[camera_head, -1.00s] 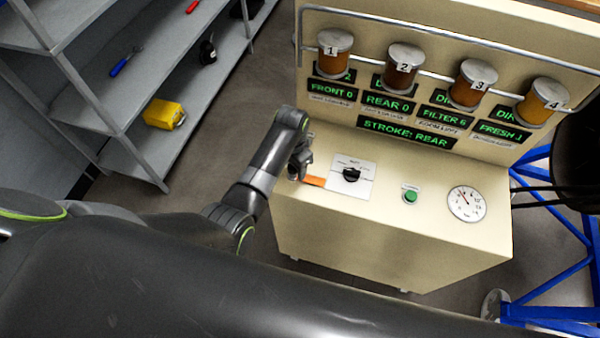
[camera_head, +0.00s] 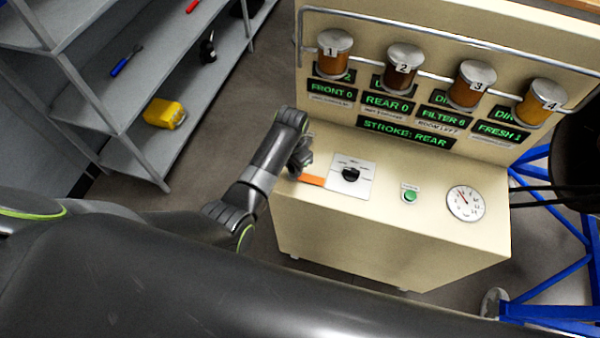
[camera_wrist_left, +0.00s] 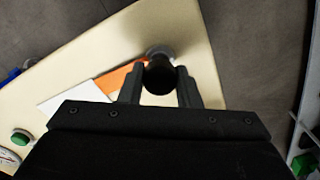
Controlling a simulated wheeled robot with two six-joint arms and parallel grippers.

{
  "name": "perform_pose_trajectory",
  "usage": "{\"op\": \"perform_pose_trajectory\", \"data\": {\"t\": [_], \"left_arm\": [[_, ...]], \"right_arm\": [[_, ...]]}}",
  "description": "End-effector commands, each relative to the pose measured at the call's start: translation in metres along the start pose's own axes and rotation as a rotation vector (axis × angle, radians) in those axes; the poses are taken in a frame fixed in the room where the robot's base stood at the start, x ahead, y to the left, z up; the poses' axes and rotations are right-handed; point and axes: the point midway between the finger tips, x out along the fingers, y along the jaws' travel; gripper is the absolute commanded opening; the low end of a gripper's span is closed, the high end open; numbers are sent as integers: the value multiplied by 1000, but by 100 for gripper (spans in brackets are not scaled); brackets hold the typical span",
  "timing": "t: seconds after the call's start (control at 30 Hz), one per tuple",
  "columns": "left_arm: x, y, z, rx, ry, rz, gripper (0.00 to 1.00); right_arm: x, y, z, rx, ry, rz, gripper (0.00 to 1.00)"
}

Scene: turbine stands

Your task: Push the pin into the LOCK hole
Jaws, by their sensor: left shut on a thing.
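My left gripper (camera_head: 296,171) is at the left end of the console top, beside an orange strip (camera_head: 312,180). In the left wrist view its two fingers (camera_wrist_left: 160,95) are shut on a dark round-ended piece, apparently the pin (camera_wrist_left: 159,78). A grey round part (camera_wrist_left: 160,52) shows just beyond the pin, near the console edge; I cannot tell whether the pin touches it. The orange strip also shows in the left wrist view (camera_wrist_left: 119,78). No LOCK lettering is readable, and the hole is hidden or not distinguishable. My right gripper is not in view.
A white plate with a black knob (camera_head: 350,174) lies right of the strip. Beyond it are a green button (camera_head: 410,196) and a gauge (camera_head: 465,203). Numbered jars, such as jar 1 (camera_head: 334,60), line the console's back panel. A grey shelf (camera_head: 150,150) stands at left.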

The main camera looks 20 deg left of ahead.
Motion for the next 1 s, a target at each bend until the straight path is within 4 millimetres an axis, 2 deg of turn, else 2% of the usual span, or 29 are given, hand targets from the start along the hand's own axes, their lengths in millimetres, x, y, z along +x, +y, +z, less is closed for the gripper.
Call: {"op": "perform_pose_trajectory", "data": {"t": [0.77,1.0], "left_arm": [[-13,0,0,0,1,-1,0],[-27,0,-1,0,2,-1,0]], "right_arm": [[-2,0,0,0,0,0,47],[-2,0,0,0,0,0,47]]}}
